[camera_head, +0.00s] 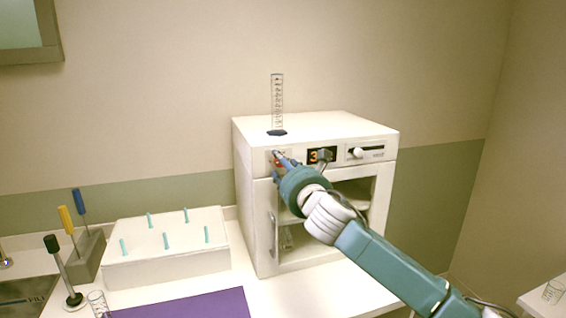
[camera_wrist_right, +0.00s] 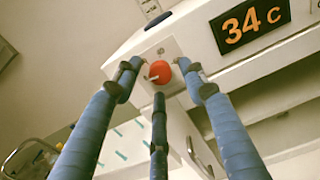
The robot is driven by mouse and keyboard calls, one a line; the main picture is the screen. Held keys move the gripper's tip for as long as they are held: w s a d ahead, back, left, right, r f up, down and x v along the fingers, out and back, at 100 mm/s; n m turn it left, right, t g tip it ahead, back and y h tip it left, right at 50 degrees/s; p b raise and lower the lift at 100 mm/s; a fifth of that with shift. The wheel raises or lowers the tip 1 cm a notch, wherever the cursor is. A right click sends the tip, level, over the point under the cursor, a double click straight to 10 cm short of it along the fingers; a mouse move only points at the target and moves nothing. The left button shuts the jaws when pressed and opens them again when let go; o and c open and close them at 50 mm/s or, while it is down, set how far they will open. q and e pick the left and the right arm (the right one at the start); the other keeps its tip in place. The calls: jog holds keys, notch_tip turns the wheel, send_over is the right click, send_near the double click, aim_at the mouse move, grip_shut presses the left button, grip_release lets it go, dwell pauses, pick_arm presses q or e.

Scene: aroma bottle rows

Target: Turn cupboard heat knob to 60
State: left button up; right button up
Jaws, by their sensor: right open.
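The cupboard (camera_head: 251,195) is a white box with a front door on the white counter. Its red heat knob (camera_wrist_right: 160,74) sits on a small panel at the upper left of its front and has a pale pointer. The display (camera_wrist_right: 250,24) beside the knob reads 34 C in the right wrist view. My right gripper (camera_head: 280,160) is at the knob, and in the right wrist view its blue fingers (camera_wrist_right: 160,68) are spread around the knob, open. I cannot tell whether any finger touches it. My left gripper is not in view.
A graduated cylinder (camera_head: 277,100) stands on top of the cupboard. A slider panel (camera_head: 365,151) is right of the display. A white block with teal pegs (camera_head: 166,262), a tool holder (camera_head: 88,256) and a purple mat (camera_head: 185,305) lie to the left.

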jog(key=shift+w+a, duration=0.1)
jog(key=shift+w, duration=0.3)
grip_shut()
